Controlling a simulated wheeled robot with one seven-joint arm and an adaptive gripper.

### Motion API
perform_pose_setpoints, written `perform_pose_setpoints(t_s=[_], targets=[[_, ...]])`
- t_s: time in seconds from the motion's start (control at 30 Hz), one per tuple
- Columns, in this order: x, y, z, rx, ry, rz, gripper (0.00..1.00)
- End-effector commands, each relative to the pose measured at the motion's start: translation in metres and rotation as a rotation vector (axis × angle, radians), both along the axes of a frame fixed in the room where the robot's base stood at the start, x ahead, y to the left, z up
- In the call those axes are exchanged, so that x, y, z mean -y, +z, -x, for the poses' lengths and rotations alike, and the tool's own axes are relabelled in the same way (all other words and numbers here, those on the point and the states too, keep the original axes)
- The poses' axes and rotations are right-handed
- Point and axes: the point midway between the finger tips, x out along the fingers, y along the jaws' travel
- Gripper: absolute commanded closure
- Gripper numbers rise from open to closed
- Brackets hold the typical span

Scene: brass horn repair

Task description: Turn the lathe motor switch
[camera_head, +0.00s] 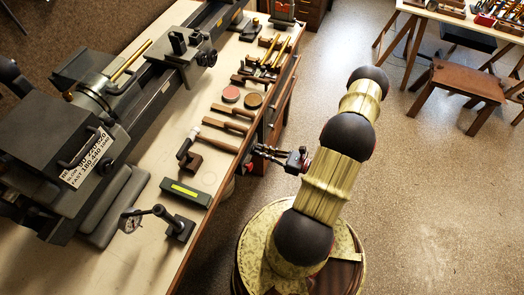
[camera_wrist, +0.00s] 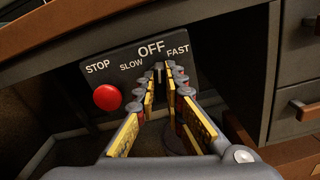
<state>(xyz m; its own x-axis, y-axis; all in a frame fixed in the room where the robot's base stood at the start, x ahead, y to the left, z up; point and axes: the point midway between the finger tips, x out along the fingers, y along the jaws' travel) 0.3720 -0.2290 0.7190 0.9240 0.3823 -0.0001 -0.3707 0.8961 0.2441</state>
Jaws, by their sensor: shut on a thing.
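The lathe motor switch (camera_wrist: 158,72) is a small dark lever on a dark panel (camera_wrist: 125,62) marked STOP, SLOW, OFF and FAST. It points up toward OFF in the wrist view. My gripper (camera_wrist: 166,76) has its fingers on both sides of the switch and is shut on it; the fingers hide most of its base. A round red button (camera_wrist: 107,97) sits under STOP, left of the fingers. In the head view my gripper (camera_head: 258,151) reaches the right edge of the workbench (camera_head: 150,185), where the switch is hidden below the top.
Grey drawers (camera_wrist: 299,72) stand right of the panel. The lathe (camera_head: 110,95) and several tools (camera_head: 230,110) lie on the bench above. A stool (camera_head: 468,80) and a second table (camera_head: 450,18) stand at the upper right. The floor (camera_head: 430,190) right of my arm is clear.

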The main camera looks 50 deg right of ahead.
Motion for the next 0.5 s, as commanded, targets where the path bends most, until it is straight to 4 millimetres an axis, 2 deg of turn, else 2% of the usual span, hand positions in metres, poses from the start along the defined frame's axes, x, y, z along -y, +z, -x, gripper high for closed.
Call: perform_pose_setpoints(t_s=[0.5], targets=[[0.0028, -0.0005, -0.001, -0.137, 0.0, -0.332, 1.0]])
